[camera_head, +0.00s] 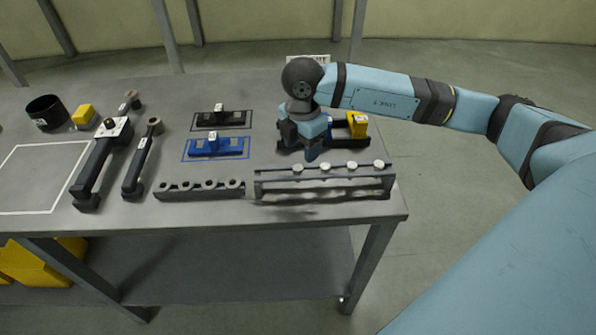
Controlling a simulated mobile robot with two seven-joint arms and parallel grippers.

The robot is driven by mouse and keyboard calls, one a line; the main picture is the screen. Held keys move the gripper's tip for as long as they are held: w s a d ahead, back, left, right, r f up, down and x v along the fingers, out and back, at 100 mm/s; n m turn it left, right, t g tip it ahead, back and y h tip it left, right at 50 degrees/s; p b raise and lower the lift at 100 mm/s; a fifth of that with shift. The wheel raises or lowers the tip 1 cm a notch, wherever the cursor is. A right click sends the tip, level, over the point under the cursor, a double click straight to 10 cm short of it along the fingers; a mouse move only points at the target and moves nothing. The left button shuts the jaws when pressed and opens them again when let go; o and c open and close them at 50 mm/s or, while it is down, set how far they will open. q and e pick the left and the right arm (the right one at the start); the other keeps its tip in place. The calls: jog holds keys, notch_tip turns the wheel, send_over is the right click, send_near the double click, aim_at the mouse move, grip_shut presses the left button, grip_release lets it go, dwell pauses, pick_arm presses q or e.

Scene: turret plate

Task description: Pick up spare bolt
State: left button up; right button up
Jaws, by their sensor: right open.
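A dark rack (268,184) stands at the table's front right and holds several bolts with pale round heads, one of them a bolt (325,167) near its middle. I cannot tell which of them is the spare bolt. My right gripper (311,152) points down just behind and above the rack, between two bolt heads in the picture. It is open and its jaws look empty. It hides part of a dark holder (345,143) behind it. My left gripper is not in view.
A low rack with round holes (200,189) stands left of the bolt rack. Behind it are a blue block (212,146) and a black block (220,117). Long dark tools (100,165) lie further left. A yellow block (358,124) is at the right. The table's front edge is close.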

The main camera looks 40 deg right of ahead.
aim_at(300, 166)
jog(key=shift+w+a+f+p, duration=0.15)
jog(key=shift+f+p, duration=0.1)
jog(key=shift+f, duration=1.25)
jog(key=shift+w+f+p, duration=0.1)
jog(key=shift+f+p, duration=0.1)
jog(key=shift+f, duration=1.25)
grip_shut()
jog(key=shift+r, duration=0.1)
